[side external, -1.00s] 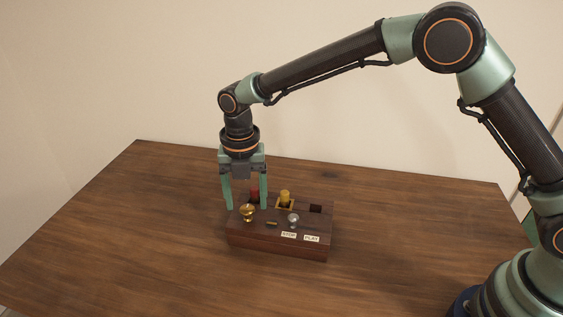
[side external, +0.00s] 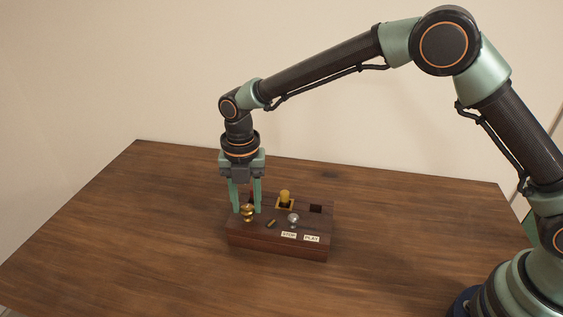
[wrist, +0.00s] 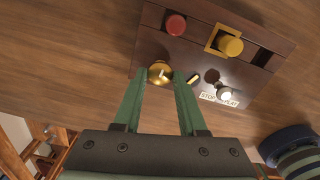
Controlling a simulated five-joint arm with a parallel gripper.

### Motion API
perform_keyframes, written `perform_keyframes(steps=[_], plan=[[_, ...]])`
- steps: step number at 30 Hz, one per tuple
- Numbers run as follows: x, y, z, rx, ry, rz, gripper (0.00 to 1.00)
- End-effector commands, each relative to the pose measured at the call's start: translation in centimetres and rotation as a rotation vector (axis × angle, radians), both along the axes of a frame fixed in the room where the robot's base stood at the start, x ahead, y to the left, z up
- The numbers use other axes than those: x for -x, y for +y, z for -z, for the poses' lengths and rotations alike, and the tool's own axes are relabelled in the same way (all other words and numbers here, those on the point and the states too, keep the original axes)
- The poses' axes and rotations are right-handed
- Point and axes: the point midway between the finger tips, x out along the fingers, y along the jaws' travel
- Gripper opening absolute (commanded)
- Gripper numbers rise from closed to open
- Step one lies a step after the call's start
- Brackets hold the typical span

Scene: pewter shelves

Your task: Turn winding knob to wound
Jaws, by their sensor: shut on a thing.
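The brass winding knob (side external: 247,214) stands at the left end of a dark wooden box (side external: 280,247); it also shows in the wrist view (wrist: 160,72). My gripper (side external: 247,211) points straight down with its green fingers on either side of the knob, shut on it; the fingertips also show in the wrist view (wrist: 158,76). A small brass pointer (side external: 271,224) lies slanted on the box top, right of the knob. It also shows in the wrist view (wrist: 193,79). No wound mark is readable.
A silver ball-topped lever (side external: 293,218) stands by the STOP label (side external: 289,234) and PLAY label (side external: 311,239). A yellow cylinder (side external: 285,197) stands in a square frame. A red cylinder (wrist: 175,25) is behind the knob. The wooden table around is clear.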

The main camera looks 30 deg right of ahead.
Motion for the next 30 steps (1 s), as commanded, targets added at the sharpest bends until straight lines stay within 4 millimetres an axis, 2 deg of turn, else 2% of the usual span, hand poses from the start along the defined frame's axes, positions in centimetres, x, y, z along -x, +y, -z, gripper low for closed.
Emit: perform_keyframes(steps=[8,30], plan=[[-0.01,-0.01,-0.12,0.000,0.001,0.179,0.00],[-0.12,0.03,-0.20,-0.001,0.000,0.880,0.00]])
